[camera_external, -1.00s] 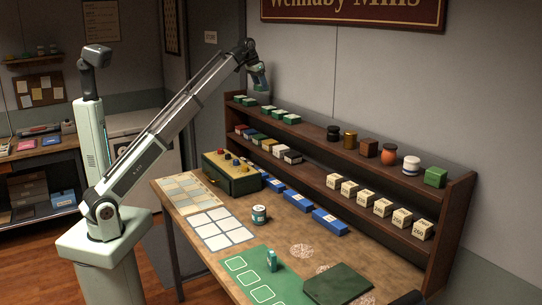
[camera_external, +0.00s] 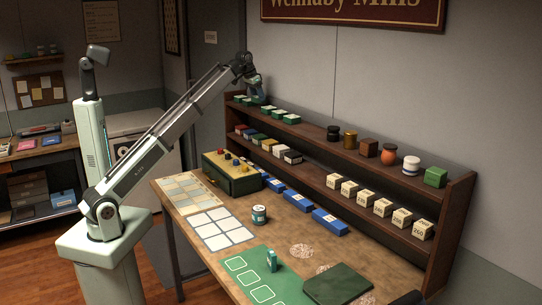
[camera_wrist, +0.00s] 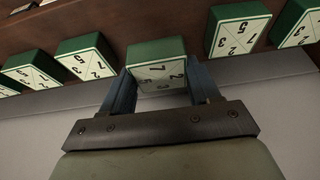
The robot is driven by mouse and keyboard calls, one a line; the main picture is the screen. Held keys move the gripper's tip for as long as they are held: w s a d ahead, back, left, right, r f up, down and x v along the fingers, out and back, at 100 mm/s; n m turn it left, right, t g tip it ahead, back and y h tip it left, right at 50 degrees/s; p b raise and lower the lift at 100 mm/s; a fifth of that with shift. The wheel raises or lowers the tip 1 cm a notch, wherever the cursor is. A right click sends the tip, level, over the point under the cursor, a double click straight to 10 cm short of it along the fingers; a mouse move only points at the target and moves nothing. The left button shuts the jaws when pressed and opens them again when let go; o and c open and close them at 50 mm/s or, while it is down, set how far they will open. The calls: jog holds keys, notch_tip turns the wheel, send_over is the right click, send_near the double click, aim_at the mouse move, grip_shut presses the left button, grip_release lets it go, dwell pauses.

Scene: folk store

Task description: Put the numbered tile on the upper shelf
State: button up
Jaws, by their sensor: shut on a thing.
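My gripper (camera_wrist: 160,90) is shut on a green numbered tile (camera_wrist: 157,72) with a white face, partly hidden between the fingers. In the external view my gripper (camera_external: 257,95) is at the left part of the upper shelf (camera_external: 317,126). In the wrist view the held tile is in the gap of a row of similar tiles, with a tile (camera_wrist: 86,57) on its left and another tile (camera_wrist: 238,29) on its right. I cannot tell whether the held tile touches the shelf.
Several tins and pots, such as an orange pot (camera_external: 390,150), stand along the upper shelf's right part. Numbered cream boxes (camera_external: 383,207) and coloured boxes sit on the lower shelf. A dark green box (camera_external: 232,180) with knobs and a small tin (camera_external: 259,214) stand on the table.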

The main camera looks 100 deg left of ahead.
aim_at(256, 96)
jog(key=shift+f, duration=1.65)
jog(key=shift+f, duration=0.1)
jog(key=o, duration=1.4)
jog(key=v, duration=1.2)
